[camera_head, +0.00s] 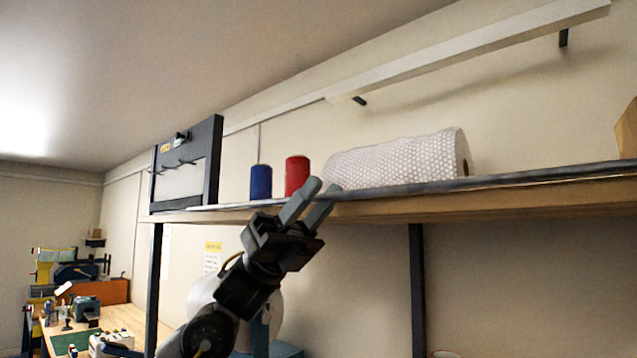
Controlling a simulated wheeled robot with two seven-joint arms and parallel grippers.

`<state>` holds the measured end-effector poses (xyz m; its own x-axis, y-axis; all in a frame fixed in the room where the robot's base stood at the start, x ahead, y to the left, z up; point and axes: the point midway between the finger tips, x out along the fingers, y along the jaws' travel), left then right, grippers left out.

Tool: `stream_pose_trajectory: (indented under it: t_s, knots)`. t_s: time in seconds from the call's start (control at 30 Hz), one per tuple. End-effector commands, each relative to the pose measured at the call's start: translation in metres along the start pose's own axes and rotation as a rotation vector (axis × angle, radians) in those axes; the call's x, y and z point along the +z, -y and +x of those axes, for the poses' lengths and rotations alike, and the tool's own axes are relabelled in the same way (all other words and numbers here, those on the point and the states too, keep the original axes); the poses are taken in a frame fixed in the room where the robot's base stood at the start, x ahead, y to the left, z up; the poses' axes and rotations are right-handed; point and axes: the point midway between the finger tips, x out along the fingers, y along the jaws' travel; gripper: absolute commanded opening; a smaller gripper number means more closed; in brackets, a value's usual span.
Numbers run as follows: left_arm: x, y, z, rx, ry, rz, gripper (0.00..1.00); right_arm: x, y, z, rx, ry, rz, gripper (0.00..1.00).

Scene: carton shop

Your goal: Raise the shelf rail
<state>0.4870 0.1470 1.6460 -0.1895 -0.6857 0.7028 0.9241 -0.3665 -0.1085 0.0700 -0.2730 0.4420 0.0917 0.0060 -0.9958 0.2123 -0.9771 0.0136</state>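The shelf rail (480,184) is a thin dark grey strip along the front edge of the wooden shelf (480,208). It lies low along that edge, seen from below. My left gripper (323,188) reaches up from below in front of the shelf edge. Its two grey fingers stand a little apart, and their tips overlap the rail in the picture. I cannot tell whether they touch it. Nothing shows held between them. My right gripper is not in view.
On the shelf stand a blue spool (261,182), a red spool (297,175), a bubble-wrap roll (400,163) and, far right, a cardboard piece (628,130). A dark-framed panel (187,165) stands at the left end. Dark posts (417,290) support the shelf. A workbench (125,318) is lower left.

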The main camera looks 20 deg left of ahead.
Motion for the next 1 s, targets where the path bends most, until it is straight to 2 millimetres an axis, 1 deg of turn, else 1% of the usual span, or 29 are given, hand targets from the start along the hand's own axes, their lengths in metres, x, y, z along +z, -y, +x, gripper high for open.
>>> stream_pose_trajectory:
  t_s: [0.1, 0.33, 0.37, 0.57, 0.6, 1.0]
  knots:
    - [0.0, 0.0002, 0.0045, -0.001, 0.0, 0.0, 0.31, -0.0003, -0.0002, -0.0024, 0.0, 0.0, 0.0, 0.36]
    - [-0.0004, 0.0001, 0.0044, -0.001, 0.0, 0.0, 0.31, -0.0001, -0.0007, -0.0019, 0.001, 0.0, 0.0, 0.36]
    - [-0.0004, 0.0001, 0.0044, -0.001, 0.0, 0.0, 0.28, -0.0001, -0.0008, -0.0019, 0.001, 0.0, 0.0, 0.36]
    - [-0.0003, 0.0, 0.0043, 0.0, 0.0, 0.0, 0.02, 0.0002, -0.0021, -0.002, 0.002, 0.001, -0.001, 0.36]
    - [-0.0003, 0.0, 0.0043, 0.0, 0.0, 0.0, 0.0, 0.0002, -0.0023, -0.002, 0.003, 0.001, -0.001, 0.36]
    - [0.0019, 0.001, 0.0059, 0.032, 0.0, -0.031, 0.0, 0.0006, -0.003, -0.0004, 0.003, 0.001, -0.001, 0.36]
